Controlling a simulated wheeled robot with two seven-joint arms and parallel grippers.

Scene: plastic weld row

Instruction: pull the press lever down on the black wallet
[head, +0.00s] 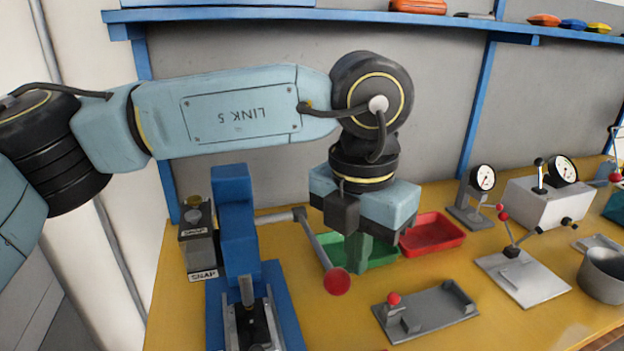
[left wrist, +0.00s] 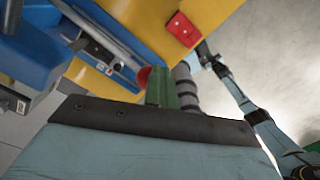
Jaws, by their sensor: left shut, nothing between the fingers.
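The blue press (head: 238,225) stands at the left of the yellow bench. Its grey lever arm slopes forward to a red knob (head: 337,281); the knob also shows in the left wrist view (left wrist: 144,77). The black wallet (head: 252,328) lies on the press bed under the ram, partly hidden by it. My left gripper (head: 357,252) points down just behind and right of the knob, its fingers shut and empty. In the left wrist view the fingers (left wrist: 165,88) are close beside the knob; contact is unclear. A light blue arm, probably my right, shows there, its end too small to read.
A green tray (head: 378,252) and red tray (head: 433,232) lie behind the gripper. A grey fixture (head: 427,312) with a red knob is to the right. Gauges, a lever plate (head: 520,278) and a grey pot (head: 603,275) stand farther right. A SNAP box (head: 199,245) stands left of the press.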

